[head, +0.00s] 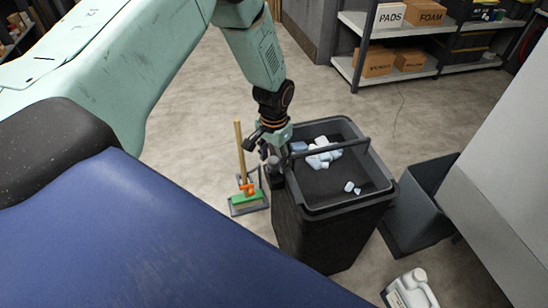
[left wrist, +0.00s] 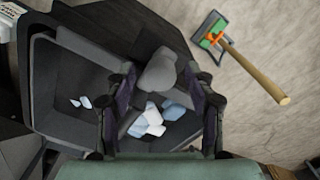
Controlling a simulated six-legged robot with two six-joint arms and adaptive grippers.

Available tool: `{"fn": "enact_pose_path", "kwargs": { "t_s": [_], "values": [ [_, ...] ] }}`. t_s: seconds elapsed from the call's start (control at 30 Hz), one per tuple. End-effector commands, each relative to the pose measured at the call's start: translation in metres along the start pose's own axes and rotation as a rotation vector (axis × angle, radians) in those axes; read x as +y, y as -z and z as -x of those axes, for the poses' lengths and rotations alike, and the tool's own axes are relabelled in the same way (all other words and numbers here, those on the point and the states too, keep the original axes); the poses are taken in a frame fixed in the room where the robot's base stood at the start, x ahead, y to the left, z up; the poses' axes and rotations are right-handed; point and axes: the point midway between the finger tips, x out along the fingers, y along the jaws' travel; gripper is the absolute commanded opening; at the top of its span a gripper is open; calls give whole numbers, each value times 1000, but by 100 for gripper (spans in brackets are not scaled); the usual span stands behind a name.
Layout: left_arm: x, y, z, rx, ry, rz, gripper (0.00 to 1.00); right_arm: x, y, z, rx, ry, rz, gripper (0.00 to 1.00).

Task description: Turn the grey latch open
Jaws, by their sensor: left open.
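The grey latch (left wrist: 158,72) shows in the left wrist view as a rounded grey knob at the edge of a dark bin (left wrist: 45,95). It lies between the two fingers of my left gripper (left wrist: 165,88), which stand apart on either side of it. I cannot tell whether they touch it. In the head view my left gripper (head: 265,148) is at the left rim of the bin (head: 330,235), right above the latch (head: 273,166), which is partly hidden there. My right gripper is in neither view.
White and pale blue pieces (head: 325,158) lie inside the bin under its crossbar (head: 325,149). A dustpan with a wooden-handled brush (head: 247,200) stands left of it. A grey bin (head: 425,195) is to the right, a white jug (head: 410,290) in front. Shelves (head: 385,62) are behind.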

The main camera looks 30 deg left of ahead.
Motion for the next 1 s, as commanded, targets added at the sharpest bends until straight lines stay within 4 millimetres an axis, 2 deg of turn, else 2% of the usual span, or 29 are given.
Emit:
{"fn": "enact_pose_path", "kwargs": {
  "t_s": [0.07,0.67,1.0],
  "values": [
    [0,1,0,0,0,0,52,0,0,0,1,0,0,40],
    [0,1,0,0,0,0,1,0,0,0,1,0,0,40],
    [0,1,1,-1,0,51,0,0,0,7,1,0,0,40]
  ]
}}
